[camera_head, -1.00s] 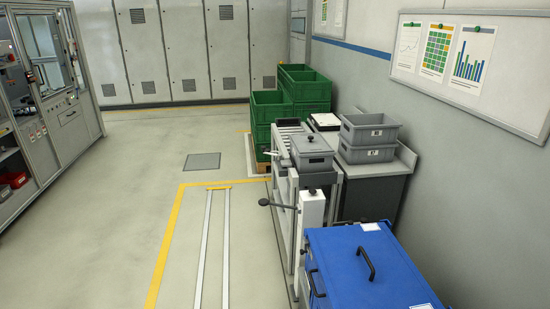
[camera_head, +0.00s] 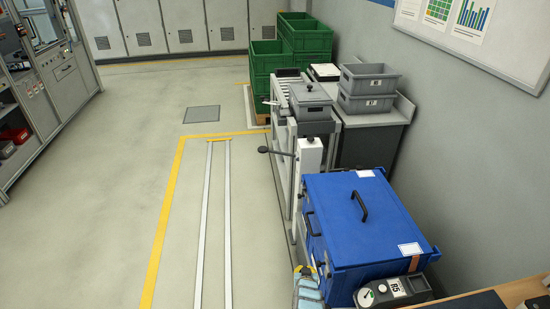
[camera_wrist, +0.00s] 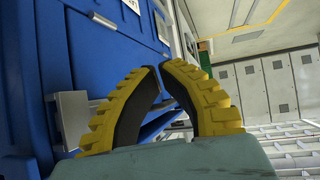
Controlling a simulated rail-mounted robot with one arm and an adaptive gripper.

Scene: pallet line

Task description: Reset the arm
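My gripper (camera_wrist: 160,68) has two curved, ribbed yellow fingers. Their tips meet or nearly meet, and I see nothing held between them. The blue box (camera_head: 345,192) has a lid with a black handle and white labels. In the wrist view its blue side (camera_wrist: 90,60) fills the left, close to the fingers. I cannot tell whether they touch it.
A grey device with a dial (camera_head: 380,292) stands in front of the box. A lidded grey bin (camera_head: 311,103) sits on the roller conveyor beyond. Stacked grey bins (camera_head: 366,90) and green crates (camera_head: 302,38) stand farther back. The floor (camera_head: 110,220) at left is open, with rails (camera_head: 228,230).

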